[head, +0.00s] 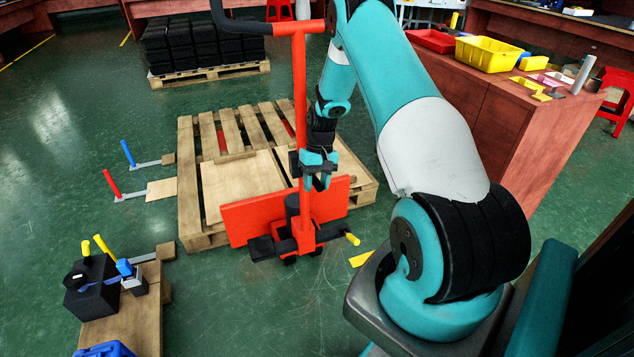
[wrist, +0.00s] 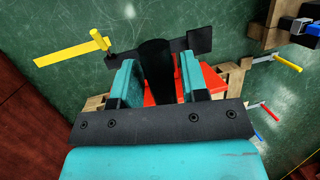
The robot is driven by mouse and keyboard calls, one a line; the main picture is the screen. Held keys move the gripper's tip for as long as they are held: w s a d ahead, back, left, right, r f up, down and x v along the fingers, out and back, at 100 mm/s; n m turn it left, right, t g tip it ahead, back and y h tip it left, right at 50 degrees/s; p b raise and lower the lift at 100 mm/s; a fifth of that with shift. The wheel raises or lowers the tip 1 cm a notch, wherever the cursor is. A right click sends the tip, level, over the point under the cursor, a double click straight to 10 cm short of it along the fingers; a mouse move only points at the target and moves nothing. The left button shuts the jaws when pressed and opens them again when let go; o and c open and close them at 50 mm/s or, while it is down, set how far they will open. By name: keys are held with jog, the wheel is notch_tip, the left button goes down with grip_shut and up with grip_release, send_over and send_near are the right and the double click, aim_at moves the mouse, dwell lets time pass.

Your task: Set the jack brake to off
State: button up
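The red pallet jack (head: 312,210) stands in front of a wooden pallet, with a tall red post (head: 299,100) and a black handle. A lever with a yellow grip (head: 352,238) sticks out low on its right; the grip also shows at upper left in the wrist view (wrist: 84,49). A black pedal-like block (head: 262,247) is low on the left, also in the wrist view (wrist: 200,40). Which part is the brake is not marked. My gripper (head: 318,182) points down beside the post, above the jack's base. Its teal fingers (wrist: 158,78) are apart, with a black cylinder (wrist: 157,62) beyond them.
The pallet (head: 190,190) lies behind the jack. Blue and red levers (head: 112,185) stand at left, near a board with a black box (head: 92,290) and yellow levers. A red-brown workbench (head: 500,110) is at right. Green floor is clear in front of the jack.

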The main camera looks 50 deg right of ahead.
jog(key=shift+o, duration=0.6)
jog(key=shift+r, duration=0.1)
jog(key=shift+w+d+r, duration=0.1)
jog(key=shift+r, duration=0.2)
jog(key=p+v, duration=0.1)
jog(key=v, duration=1)
jog(key=shift+r, duration=0.1)
